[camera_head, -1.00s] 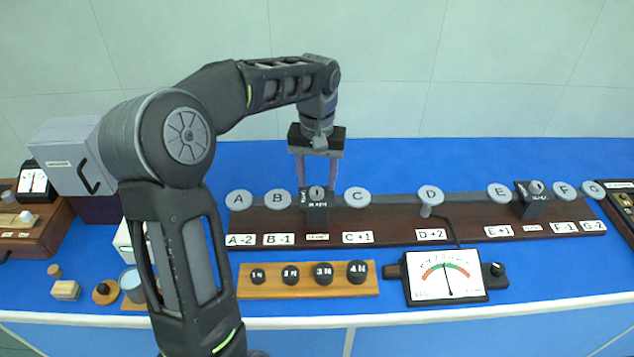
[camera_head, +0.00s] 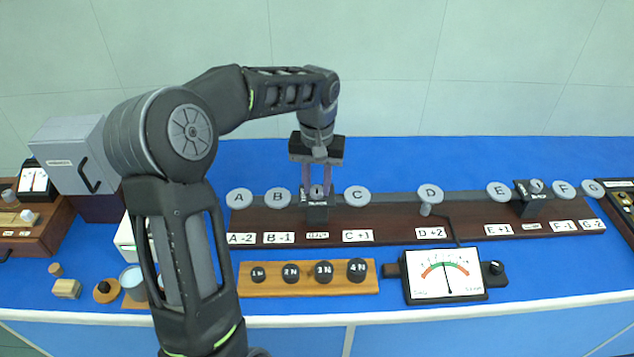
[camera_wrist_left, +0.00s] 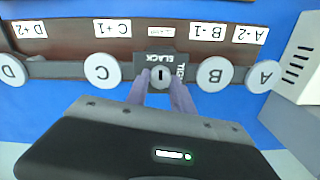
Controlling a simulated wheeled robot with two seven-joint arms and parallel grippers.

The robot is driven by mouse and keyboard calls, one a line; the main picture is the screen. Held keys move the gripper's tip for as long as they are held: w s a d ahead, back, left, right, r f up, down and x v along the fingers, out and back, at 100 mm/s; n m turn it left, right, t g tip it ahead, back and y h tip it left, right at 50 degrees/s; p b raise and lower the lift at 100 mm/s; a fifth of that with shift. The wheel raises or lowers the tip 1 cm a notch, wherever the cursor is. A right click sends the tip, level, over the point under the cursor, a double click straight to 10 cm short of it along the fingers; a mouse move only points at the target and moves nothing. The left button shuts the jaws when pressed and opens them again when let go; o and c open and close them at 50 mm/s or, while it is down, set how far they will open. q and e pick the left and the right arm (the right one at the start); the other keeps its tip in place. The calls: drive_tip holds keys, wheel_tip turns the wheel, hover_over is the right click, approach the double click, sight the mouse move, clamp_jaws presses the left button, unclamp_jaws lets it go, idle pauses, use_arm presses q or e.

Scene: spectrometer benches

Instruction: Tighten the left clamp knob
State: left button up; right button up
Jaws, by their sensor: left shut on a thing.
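The left clamp is a black block (camera_head: 317,214) on the dark rail between discs B and C. Its round grey knob (camera_wrist_left: 160,72) shows in the left wrist view, with a dark line mark running up and down. In that view the word SLACK lies upside down above the knob and TIGHT runs sideways to its right. My left gripper (camera_head: 316,191) points down from above, its two fingers shut on the knob's sides. In the left wrist view the fingers (camera_wrist_left: 160,84) flank the knob. My right gripper is not in view.
The rail board (camera_head: 390,222) carries several lettered grey discs and a second clamp (camera_head: 529,200) to the right. A dial meter (camera_head: 444,274) stands in front, its needle near the green band. A wooden strip (camera_head: 308,284) holds several black weights. My left arm hides part of the left bench.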

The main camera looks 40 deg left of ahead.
use_arm(q)
clamp_jaws()
drive_tip(key=shift+m, duration=0.3)
drive_tip(key=m, duration=0.8)
drive_tip(key=shift+d+m+p, duration=0.1)
drive_tip(key=shift+m+p, duration=0.2)
drive_tip(key=shift+p, duration=0.05)
drive_tip(key=m, duration=0.4)
drive_tip(key=shift+m, duration=0.3)
drive_tip(key=shift+m+p, duration=0.45)
drive_tip(key=shift+m, duration=1.65)
drive_tip(key=o, duration=0.9)
unclamp_jaws()
drive_tip(key=shift+s, duration=0.1)
